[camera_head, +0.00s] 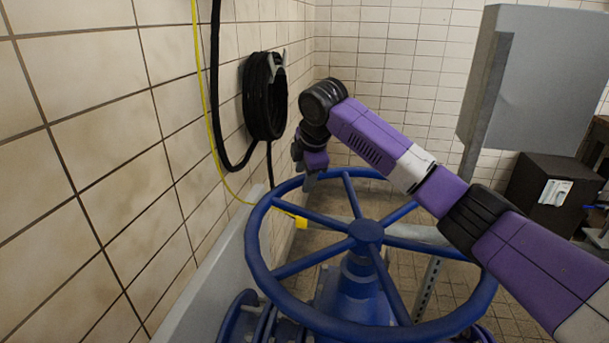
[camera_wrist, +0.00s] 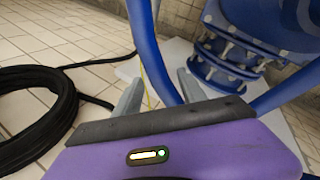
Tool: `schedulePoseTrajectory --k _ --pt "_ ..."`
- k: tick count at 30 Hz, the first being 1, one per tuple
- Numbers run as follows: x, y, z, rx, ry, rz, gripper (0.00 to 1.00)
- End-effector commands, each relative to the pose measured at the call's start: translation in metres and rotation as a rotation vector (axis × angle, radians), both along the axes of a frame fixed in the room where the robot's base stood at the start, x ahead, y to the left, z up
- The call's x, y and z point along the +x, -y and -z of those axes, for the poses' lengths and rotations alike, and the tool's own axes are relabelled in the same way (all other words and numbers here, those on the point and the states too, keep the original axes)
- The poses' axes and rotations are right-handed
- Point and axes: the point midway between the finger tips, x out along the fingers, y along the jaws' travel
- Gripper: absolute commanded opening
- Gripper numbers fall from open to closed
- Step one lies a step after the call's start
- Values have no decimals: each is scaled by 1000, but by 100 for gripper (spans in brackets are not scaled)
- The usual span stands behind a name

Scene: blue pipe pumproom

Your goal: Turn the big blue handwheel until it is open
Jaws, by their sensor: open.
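The big blue handwheel (camera_head: 366,231) lies nearly flat on top of a blue valve body, with several spokes running from its hub to a round rim. My gripper (camera_head: 309,181) points down at the far left part of the rim. In the wrist view my gripper (camera_wrist: 160,90) is open, with one grey finger on each side of a blue bar of the handwheel (camera_wrist: 150,45). I cannot tell whether the fingers touch it. The arm partly covers the wheel's right side in the head view.
A black hose coil (camera_head: 265,97) hangs on the tiled wall close left of my gripper. A yellow cord (camera_head: 208,100) hangs down that wall. A grey cabinet (camera_head: 535,75) stands at upper right, and a dark box (camera_head: 545,195) is below it.

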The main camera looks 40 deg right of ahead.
Motion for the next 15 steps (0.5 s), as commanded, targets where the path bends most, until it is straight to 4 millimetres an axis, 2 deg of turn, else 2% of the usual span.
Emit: schedulePoseTrajectory --k 2,9,15 --pt "0 0 0 0 0 0 46" --pt "0 0 -1 0 2 1 0" --pt "1 0 -2 -1 6 0 0"
